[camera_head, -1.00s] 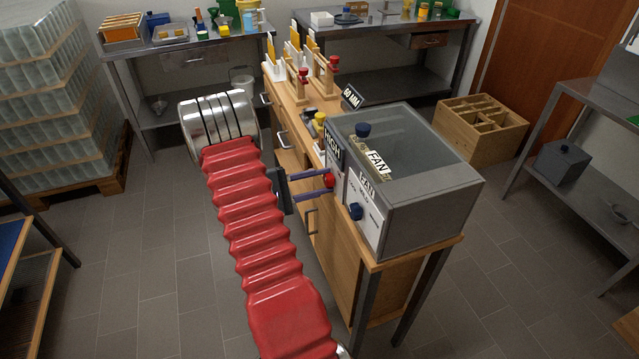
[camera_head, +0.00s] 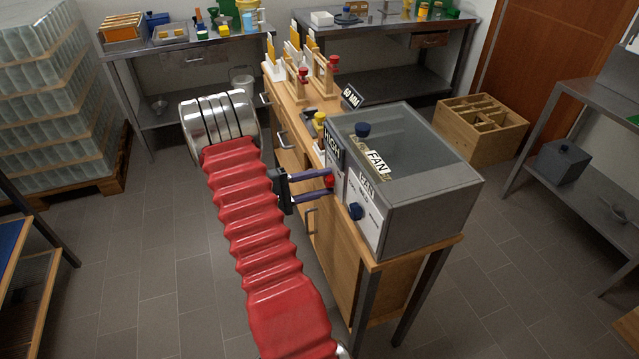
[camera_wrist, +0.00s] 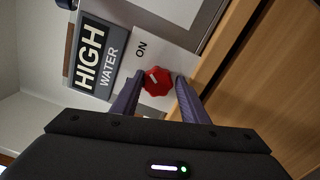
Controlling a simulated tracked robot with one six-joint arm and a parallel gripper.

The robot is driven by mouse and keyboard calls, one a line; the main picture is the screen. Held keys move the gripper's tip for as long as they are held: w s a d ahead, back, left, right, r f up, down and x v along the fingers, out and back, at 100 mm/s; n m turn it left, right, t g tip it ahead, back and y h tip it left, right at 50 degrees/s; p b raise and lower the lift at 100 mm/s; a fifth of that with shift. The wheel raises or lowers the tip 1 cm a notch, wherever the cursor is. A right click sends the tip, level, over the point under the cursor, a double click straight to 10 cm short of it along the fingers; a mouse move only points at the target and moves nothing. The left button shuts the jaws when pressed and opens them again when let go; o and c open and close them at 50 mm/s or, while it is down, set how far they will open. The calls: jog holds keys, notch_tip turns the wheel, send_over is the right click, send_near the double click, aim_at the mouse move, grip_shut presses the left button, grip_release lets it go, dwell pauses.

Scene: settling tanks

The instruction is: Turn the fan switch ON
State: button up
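A grey glass-topped box (camera_head: 430,205) stands on the near end of the wooden bench. A white panel on its front carries a FAN label (camera_head: 367,185) and a blue knob (camera_head: 355,211). Left of that panel is a red knob (camera_head: 328,181), below a HIGH WATER sign (camera_wrist: 98,57). In the wrist view the red knob (camera_wrist: 157,82) sits on a white plate marked ON. My gripper (camera_head: 329,183) has its two purple fingers spread on either side of the red knob. They are very close to it; firm contact is not clear. The blue knob is outside the fingers.
The wooden bench (camera_head: 300,130) runs back, with drawer handles along its left side and stands with red knobs on top. A wooden crate (camera_head: 480,130) is behind right.

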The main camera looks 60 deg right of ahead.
jog(key=o, duration=0.3)
jog(key=shift+w, duration=0.1)
jog(key=shift+o, duration=0.2)
jog(key=shift+w, duration=0.1)
jog(key=v, duration=1.3)
jog(key=shift+w+a, duration=0.2)
jog(key=shift+a, duration=0.1)
